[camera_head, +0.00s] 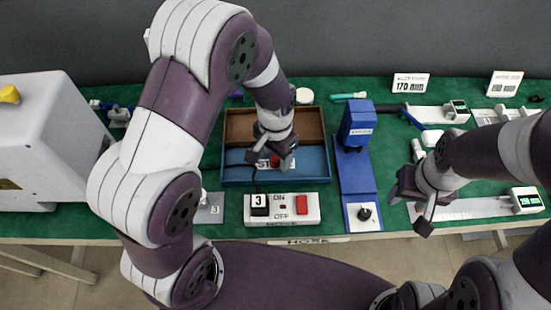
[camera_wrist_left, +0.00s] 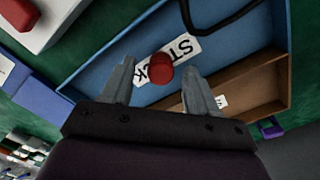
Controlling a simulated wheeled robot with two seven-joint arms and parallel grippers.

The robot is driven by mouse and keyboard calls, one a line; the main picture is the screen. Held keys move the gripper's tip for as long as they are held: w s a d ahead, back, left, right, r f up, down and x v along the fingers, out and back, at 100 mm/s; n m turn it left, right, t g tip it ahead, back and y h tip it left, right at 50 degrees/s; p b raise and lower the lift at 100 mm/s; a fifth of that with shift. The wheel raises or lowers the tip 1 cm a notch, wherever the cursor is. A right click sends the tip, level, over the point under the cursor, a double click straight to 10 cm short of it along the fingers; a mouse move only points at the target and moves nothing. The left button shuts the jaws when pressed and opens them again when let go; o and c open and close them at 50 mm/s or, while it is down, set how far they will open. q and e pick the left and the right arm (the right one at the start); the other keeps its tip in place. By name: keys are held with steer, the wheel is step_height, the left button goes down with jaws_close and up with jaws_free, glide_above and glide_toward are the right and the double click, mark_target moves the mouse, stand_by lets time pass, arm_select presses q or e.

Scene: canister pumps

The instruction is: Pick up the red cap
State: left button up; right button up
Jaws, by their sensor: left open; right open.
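The red cap (camera_head: 275,162) lies in the blue front part of a tray (camera_head: 316,160), on or beside a white label reading "STOCK". My left gripper (camera_head: 271,158) is above it and partly hides it in the head view. In the left wrist view the cap (camera_wrist_left: 156,67) shows between the two spread fingers (camera_wrist_left: 157,78), with gaps on both sides. The left gripper is open and empty; its exact height over the cap is hard to tell. My right gripper (camera_head: 409,211) is open and empty above the right part of the table.
A white switch box (camera_head: 281,217) with a red switch stands in front of the tray. A blue press-like device (camera_head: 355,140) stands to its right. A dark curved cable (camera_wrist_left: 222,25) crosses the tray's blue part. A large white machine (camera_head: 40,140) stands at the left.

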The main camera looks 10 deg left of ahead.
arm_select(q)
jaws_close()
steer(key=shift+a, duration=0.1)
